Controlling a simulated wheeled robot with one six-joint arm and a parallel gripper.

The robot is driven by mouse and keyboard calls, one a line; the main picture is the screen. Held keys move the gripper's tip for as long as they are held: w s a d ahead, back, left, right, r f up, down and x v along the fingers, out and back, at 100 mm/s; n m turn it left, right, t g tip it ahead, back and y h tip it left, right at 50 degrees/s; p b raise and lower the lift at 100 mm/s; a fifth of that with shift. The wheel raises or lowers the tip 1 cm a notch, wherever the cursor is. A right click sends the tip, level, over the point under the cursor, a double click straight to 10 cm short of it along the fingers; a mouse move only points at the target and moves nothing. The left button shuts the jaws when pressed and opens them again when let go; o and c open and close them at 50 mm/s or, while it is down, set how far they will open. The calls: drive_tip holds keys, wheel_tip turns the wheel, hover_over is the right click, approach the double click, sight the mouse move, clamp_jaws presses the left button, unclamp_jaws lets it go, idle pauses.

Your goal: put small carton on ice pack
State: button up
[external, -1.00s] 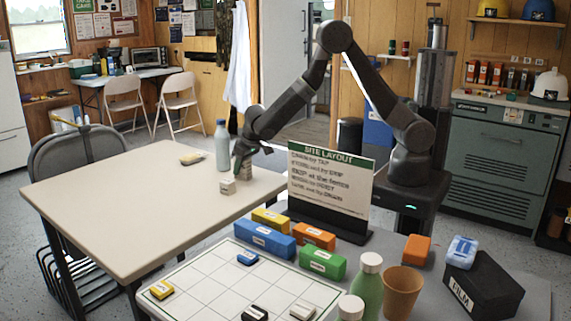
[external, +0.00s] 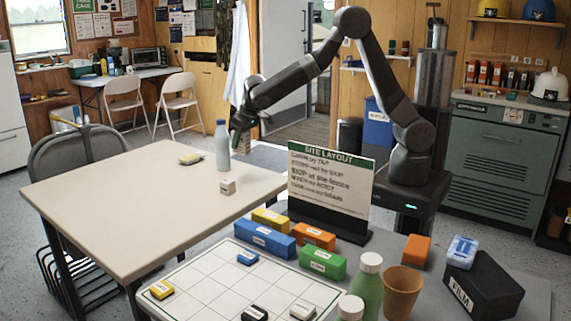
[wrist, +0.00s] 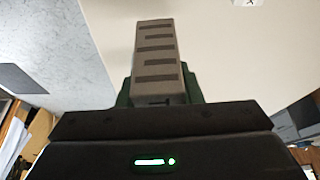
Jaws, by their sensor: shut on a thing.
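My gripper (external: 240,135) is shut on a pale block with dark bars, which I take to be the small carton (wrist: 157,62). It is held above the far edge of the beige table, behind the bottle; in the external view it is small and partly covered by the fingers. In the wrist view the carton stands up between the green fingers. A blue pack with white markings, seemingly the ice pack (external: 462,250), lies at the black FILM box on the right of the grey table, well away from my gripper.
A sign (external: 328,185), coloured boxes, green bottles (external: 368,285) and an orange cup (external: 402,290) crowd the grey table.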

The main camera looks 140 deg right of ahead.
drive_tip(key=w+a+r+n+t+y, duration=0.15)
drive_tip(key=w+a+n, duration=0.45)
drive_tip(key=w+a, duration=0.9)
drive_tip(key=w+a+r+n+t+y+p, duration=0.1)
drive_tip(key=w+a+r+n, duration=0.3)
drive_tip(key=a, duration=0.8)
drive_tip(key=w+a+n+t+y+p, duration=0.1)
drive_tip(key=w+a+n, duration=0.3)
drive_tip(key=a, duration=0.7)
drive_tip(key=w+a+r+n+y, duration=0.15)
drive_tip(key=a+n, duration=0.35)
drive_tip(key=a, duration=1.6)
drive_tip(key=n+y+p, duration=0.2)
drive_tip(key=n+y, duration=0.1)
drive_tip(key=n, duration=0.4)
hover_over(470, 254)
drive_tip(key=s+d, duration=0.1)
drive_tip(key=shift+g, duration=0.45)
drive_tip(key=f, duration=0.6)
drive_tip(key=shift+s+d+f, duration=0.15)
drive_tip(key=shift+s+f, duration=0.05)
drive_tip(key=shift+f, duration=0.2)
drive_tip(key=shift+b, duration=0.3)
drive_tip(key=shift+f, duration=0.2)
drive_tip(key=o, duration=1)
drive_tip(key=shift+c, duration=0.2)
